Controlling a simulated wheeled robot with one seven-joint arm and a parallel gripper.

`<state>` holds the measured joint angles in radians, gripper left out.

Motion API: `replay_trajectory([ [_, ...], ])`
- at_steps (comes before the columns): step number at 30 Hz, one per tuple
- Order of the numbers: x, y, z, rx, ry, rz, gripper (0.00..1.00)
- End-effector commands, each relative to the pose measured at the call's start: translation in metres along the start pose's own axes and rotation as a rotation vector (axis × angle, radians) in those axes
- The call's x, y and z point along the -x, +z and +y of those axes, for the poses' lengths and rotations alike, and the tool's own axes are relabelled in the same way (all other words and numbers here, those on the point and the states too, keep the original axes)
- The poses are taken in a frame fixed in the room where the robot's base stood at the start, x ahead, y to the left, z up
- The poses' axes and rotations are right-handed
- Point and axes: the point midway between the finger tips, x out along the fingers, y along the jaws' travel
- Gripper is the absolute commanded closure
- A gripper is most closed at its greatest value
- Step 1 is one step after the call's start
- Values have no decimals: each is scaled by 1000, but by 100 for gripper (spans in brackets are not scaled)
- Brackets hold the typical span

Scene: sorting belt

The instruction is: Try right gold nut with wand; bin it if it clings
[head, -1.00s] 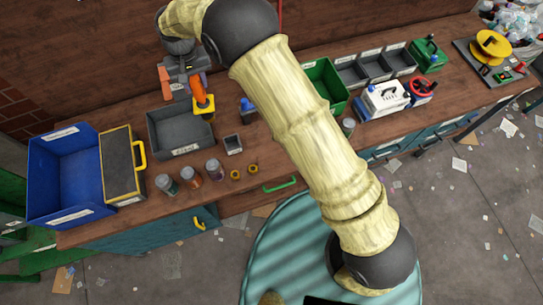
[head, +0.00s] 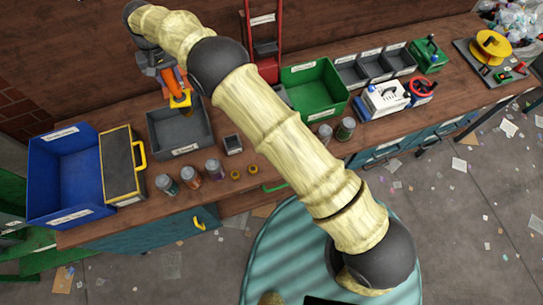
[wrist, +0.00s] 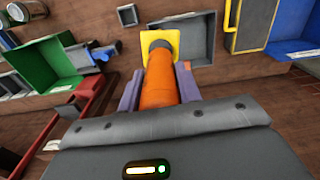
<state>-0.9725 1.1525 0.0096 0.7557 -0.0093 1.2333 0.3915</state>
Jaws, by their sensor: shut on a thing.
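My gripper (head: 173,80) is shut on the orange wand (wrist: 159,85), which has a yellow collar (head: 181,98) and a dark tip. In the head view the wand's tip end shows over the grey bin (head: 190,149). I cannot tell its height above the bin. The right gold nut (head: 253,170) lies on the bench beside the left gold nut (head: 235,175), apart from the wand. No nut is visible on the wand, though its tip face is hidden in the wrist view.
Several jars (head: 191,179) and a small square cup (head: 233,145) stand near the nuts. A blue bin (head: 70,205) and a yellow-edged case (head: 118,165) stand at left. A green bin (head: 316,85) and a red frame (head: 263,70) are right of my gripper.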

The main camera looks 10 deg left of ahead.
Motion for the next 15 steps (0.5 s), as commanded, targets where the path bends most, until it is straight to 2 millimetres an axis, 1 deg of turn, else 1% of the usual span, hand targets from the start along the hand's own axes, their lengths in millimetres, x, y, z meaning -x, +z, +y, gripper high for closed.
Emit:
replay_trajectory([
  [1,0,-3,-4,1,-1,3,94],
  [5,1,-6,-9,1,-1,3,94],
  [15,0,-6,-8,0,-1,2,94],
])
